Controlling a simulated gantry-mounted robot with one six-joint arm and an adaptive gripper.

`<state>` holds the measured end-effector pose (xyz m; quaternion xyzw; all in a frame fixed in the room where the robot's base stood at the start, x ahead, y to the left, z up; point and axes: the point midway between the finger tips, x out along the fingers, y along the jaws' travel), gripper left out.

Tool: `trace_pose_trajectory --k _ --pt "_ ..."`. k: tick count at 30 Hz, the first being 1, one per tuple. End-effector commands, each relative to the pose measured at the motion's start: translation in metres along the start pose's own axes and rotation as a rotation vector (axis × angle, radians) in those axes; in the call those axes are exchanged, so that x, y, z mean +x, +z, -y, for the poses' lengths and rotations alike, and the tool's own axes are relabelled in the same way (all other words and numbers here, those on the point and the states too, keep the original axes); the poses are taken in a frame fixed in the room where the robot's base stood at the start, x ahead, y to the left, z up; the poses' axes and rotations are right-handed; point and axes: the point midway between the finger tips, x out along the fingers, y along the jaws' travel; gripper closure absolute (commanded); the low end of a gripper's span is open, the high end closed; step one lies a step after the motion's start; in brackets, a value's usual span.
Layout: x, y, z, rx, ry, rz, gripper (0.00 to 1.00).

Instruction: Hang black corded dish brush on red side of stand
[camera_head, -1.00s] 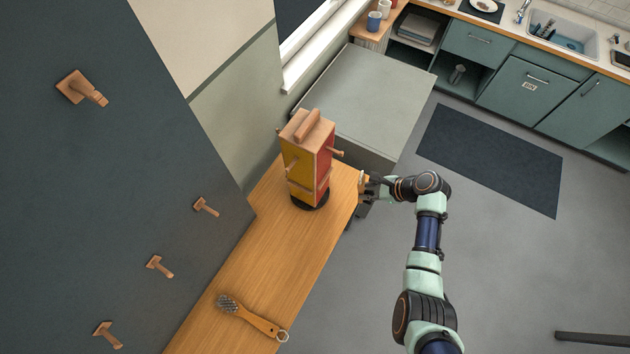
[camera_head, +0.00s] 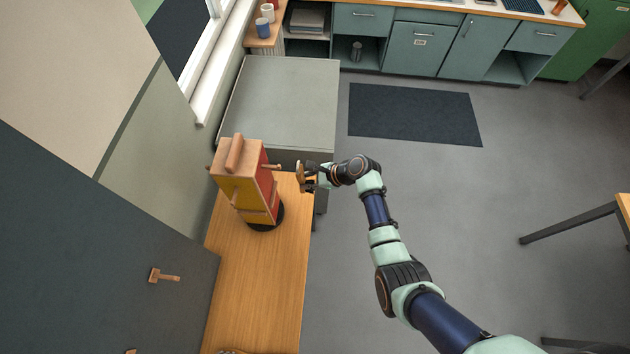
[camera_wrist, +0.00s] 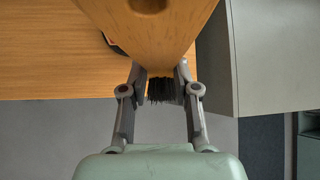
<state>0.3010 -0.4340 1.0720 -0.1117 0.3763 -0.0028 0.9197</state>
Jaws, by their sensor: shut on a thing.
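The stand (camera_head: 236,190) is a tall block with a yellow face, a red face (camera_head: 266,190) turned right, and a wooden handle on top. It stands on a dark round base on the wooden table. A wooden peg (camera_head: 272,167) sticks out from the red face. My gripper (camera_head: 306,177) is just right of that peg, apart from it, by the table edge. It is shut on a wooden brush (camera_head: 299,174). In the wrist view, the brush's wooden body (camera_wrist: 150,35) fills the top middle, with black bristles (camera_wrist: 162,90) between the fingers. I cannot make out its cord.
The wooden table (camera_head: 262,290) is clear in front of the stand. Part of another brush (camera_head: 232,351) shows at the bottom edge. A grey cabinet (camera_head: 280,100) stands behind the table. A dark panel with pegs (camera_head: 90,260) is at the left. Open floor lies to the right.

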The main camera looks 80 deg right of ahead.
Motion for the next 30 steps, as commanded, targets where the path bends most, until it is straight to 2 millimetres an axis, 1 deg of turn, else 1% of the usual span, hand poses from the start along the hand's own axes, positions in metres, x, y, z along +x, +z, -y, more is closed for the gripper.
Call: trace_pose_trajectory --k 3,21,30 --pt "0.01 0.005 -0.001 -0.003 0.0 0.0 1.0" --pt "0.047 0.036 -0.002 -0.002 0.001 0.0 1.0" --pt "0.057 0.041 -0.003 -0.001 0.0 0.0 1.0"
